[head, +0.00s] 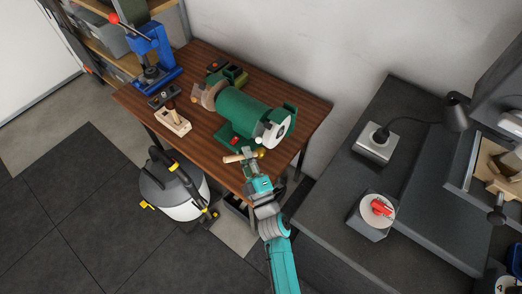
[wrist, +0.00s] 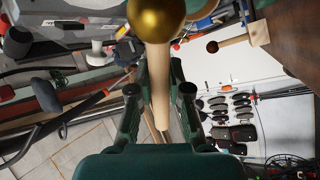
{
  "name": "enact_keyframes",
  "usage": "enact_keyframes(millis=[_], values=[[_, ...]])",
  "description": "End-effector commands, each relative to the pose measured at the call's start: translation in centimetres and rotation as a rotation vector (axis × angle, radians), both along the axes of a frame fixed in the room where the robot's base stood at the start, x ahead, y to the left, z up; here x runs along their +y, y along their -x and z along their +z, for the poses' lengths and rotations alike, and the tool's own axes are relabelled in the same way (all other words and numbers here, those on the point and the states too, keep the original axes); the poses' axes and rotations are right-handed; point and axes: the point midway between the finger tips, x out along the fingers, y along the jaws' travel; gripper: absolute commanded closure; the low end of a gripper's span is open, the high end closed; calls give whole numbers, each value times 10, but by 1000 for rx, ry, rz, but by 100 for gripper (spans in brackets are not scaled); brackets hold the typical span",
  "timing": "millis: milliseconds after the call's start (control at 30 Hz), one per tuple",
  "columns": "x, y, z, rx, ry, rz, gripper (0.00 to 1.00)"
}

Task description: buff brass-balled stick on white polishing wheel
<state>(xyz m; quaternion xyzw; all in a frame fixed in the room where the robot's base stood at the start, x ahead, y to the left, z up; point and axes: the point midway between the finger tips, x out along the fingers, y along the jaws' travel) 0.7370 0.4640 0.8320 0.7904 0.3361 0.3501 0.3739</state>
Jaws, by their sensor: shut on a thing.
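The stick is a pale wooden handle (head: 234,158) with a shiny brass ball (head: 261,153) at its right end. My gripper (head: 250,160) is shut on the handle at the bench's front edge. In the wrist view the ball (wrist: 157,16) is at the top edge, and the handle (wrist: 157,80) runs down between my gripper's two fingers (wrist: 159,95). The white polishing wheel (head: 272,134) is on the right end of the green bench grinder (head: 243,108). In the head view the ball shows just below the wheel; I cannot tell whether they touch.
The wooden workbench (head: 205,64) also carries a blue press (head: 152,50) and a wooden block with a handle (head: 174,122). A black-and-white vacuum (head: 175,190) stands on the floor at the bench's front. Grey counters (head: 415,150) are at right. Tiled floor at left is clear.

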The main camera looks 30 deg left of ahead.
Motion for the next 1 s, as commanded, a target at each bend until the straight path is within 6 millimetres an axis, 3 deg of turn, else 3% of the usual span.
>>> enact_keyframes(millis=[1000], values=[[-1,-9,0,-1,1,0,100]])
